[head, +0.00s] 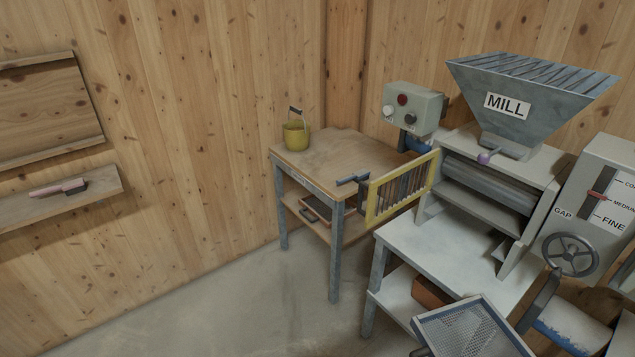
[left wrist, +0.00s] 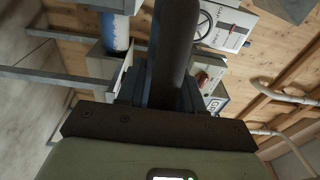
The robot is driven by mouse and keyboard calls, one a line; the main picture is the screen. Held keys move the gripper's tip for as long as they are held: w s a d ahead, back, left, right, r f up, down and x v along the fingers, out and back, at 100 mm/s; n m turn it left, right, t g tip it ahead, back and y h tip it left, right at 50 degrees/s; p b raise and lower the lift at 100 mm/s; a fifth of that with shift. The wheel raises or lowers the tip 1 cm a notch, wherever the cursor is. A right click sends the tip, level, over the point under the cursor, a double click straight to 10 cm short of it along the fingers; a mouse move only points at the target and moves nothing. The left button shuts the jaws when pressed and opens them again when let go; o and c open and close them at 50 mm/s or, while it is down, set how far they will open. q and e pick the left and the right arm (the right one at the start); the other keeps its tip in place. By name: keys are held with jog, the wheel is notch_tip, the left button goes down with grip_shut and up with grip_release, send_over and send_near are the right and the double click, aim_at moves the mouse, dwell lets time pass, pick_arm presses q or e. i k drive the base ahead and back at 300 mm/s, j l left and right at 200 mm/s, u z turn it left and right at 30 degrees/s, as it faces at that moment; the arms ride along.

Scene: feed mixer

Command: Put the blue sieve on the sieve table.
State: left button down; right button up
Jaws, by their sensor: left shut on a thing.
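The blue sieve (head: 472,330), a blue-grey square frame with light mesh, is at the bottom edge of the head view, in front of the mill stand. A dark stub shows at its lower left corner. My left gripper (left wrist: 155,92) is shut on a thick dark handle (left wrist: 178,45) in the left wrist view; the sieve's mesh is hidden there. The gripper is out of the head view. The wooden table (head: 345,158) in the corner looks like the sieve table; its front label is too small to read. My right gripper is not in view.
A yellow bucket (head: 296,135) stands at the table's back left corner. A red-framed tray or sieve (head: 316,210) is on its lower shelf. Much of the tabletop and the floor left are clear.

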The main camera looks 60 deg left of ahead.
aim_at(329, 164)
jog(key=j, duration=0.9)
jog(key=j+u, duration=0.15)
jog(key=j, duration=1.6)
jog(key=i+j+u, duration=0.15)
jog(key=j, duration=0.7)
